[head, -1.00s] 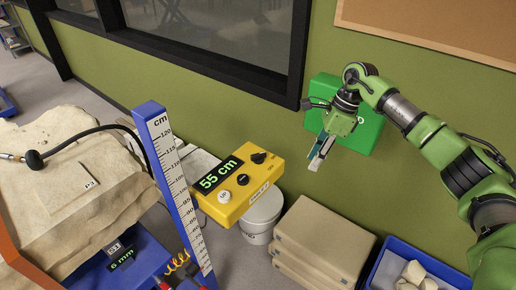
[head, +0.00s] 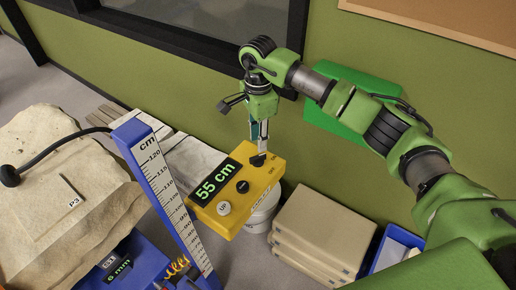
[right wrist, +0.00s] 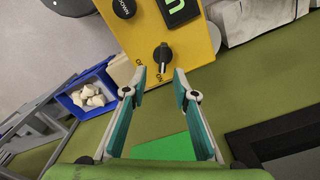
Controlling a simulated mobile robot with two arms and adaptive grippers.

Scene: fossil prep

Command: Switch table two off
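The yellow control box (head: 240,190) has a green "55 cm" display, a white UP button (head: 224,208), a black DOWN button (head: 242,187) and a black rotary knob (head: 257,160). Its front label is too small to read surely. My right gripper (head: 263,145) points down just above the knob end. In the right wrist view the gripper (right wrist: 160,76) is open, with the knob (right wrist: 161,57) just ahead, between the lines of its two fingers. The knob's pointer is toward the gripper, near small markings. Contact is not visible. My left gripper is out of view.
A blue ruler post (head: 165,190) stands left of the box, beside a rock slab (head: 60,200) marked P3. Beige stacked cases (head: 322,232), a white bucket (head: 263,215) and a blue bin (right wrist: 88,92) with pale lumps are near. The green wall is behind.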

